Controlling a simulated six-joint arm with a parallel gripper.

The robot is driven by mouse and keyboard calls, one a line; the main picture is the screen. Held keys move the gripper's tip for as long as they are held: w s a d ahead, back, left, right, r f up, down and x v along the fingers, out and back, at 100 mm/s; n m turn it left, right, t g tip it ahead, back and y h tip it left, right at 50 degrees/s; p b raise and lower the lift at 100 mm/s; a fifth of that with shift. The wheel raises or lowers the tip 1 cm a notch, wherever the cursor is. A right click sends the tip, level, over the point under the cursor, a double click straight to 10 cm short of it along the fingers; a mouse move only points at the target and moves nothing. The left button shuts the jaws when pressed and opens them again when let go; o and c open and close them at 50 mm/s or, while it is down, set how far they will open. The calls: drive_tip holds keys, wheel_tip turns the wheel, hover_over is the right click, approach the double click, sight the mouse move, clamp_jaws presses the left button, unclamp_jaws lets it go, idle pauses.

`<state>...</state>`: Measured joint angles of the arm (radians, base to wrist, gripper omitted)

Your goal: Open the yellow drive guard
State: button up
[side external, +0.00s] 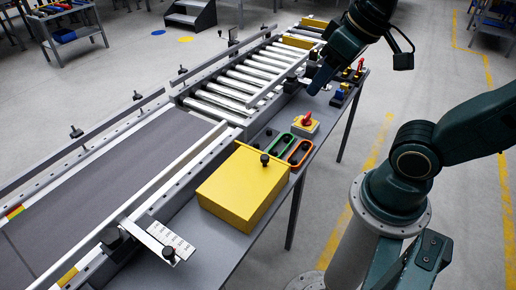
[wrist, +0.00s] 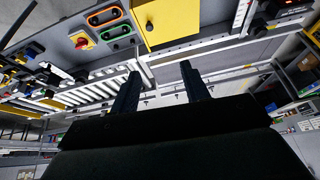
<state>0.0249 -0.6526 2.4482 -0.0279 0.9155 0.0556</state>
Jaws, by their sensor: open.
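The yellow drive guard (side external: 238,190) is a box-like cover on the grey bench beside the conveyor belt. It looks closed, with its flat top down over the housing. A black knob (side external: 264,159) stands near its far right corner. In the wrist view, part of the yellow guard (wrist: 172,22) shows at the top, with the black knob (wrist: 149,26) at its left edge. My gripper (side external: 318,84) is in the air beyond the guard, above the far part of the bench. In the wrist view, its two dark fingers (wrist: 160,74) are apart with nothing between them.
A red rotary switch (side external: 307,121) on a yellow base and green (side external: 278,140) and orange (side external: 298,153) framed panels sit just beyond the guard. Rollers (side external: 240,84) and a belt (side external: 115,170) run along the left. A labelled plate (side external: 168,240) lies at the near side.

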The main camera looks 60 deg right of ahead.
drive_tip(key=w+f+m+g, duration=0.1)
drive_tip(key=w+m+g, duration=0.1)
drive_tip(key=w, duration=0.4)
drive_tip(key=m+g+y, duration=0.1)
drive_tip(key=m+g, duration=0.1)
drive_tip(key=g, duration=0.1)
hover_over(265, 156)
drive_tip(key=s+a, duration=0.1)
drive_tip(key=s, duration=0.2)
wheel_tip(265, 156, down, 4)
drive_tip(key=w+d+f+m+g+y, duration=0.1)
drive_tip(key=w+d+f+m, duration=0.1)
drive_tip(key=f, duration=0.4)
drive_tip(key=w+d+f+m+g+y, duration=0.1)
drive_tip(key=w+d+f+m+g, duration=0.1)
drive_tip(key=w+f, duration=0.3)
drive_tip(key=shift+d+f, duration=0.5)
drive_tip(key=shift+f, duration=0.2)
drive_tip(key=shift+f, duration=0.1)
drive_tip(key=x, duration=1.3)
drive_tip(key=shift+s+a+f, duration=0.2)
drive_tip(key=shift+a, duration=0.05)
clamp_jaws()
